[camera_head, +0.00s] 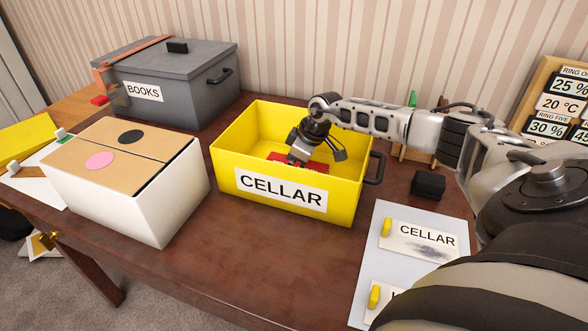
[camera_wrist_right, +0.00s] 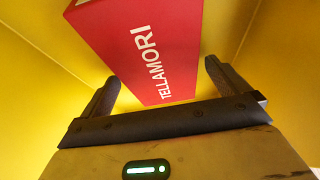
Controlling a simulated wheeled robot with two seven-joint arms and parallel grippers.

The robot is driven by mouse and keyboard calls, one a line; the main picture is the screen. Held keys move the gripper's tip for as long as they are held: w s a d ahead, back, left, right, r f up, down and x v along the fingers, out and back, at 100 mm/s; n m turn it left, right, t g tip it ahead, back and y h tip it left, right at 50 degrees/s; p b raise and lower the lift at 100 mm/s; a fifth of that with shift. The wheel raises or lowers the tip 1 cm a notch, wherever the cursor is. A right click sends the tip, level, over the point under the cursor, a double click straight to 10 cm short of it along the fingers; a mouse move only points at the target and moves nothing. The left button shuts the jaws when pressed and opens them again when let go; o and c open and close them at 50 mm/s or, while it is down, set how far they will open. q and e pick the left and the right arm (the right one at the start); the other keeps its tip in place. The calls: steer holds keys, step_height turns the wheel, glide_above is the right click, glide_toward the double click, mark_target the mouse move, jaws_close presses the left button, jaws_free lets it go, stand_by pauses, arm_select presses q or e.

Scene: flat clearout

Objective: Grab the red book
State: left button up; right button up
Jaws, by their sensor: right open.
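The red book (camera_head: 312,167) lies inside the yellow box labelled CELLAR (camera_head: 225,171). In the right wrist view the book (camera_wrist_right: 130,42) shows white letters reading TELLAMORI on its face. My right gripper (camera_head: 297,161) reaches down into the box at the book. Its two fingers (camera_wrist_right: 158,75) stand apart, one on either side of the book's near end, with a gap visible at the right finger. Part of the book is hidden by the gripper and the box wall in the head view. My left gripper is in neither view.
A grey lidded box labelled BOOKS (camera_head: 190,97) stands behind left. A white box with tan flaps (camera_head: 115,200) stands left of the yellow box. Front table space is clear.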

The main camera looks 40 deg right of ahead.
steer(key=shift+w, duration=0.1)
steer(key=c, duration=1.1)
steer(key=shift+c, duration=0.2)
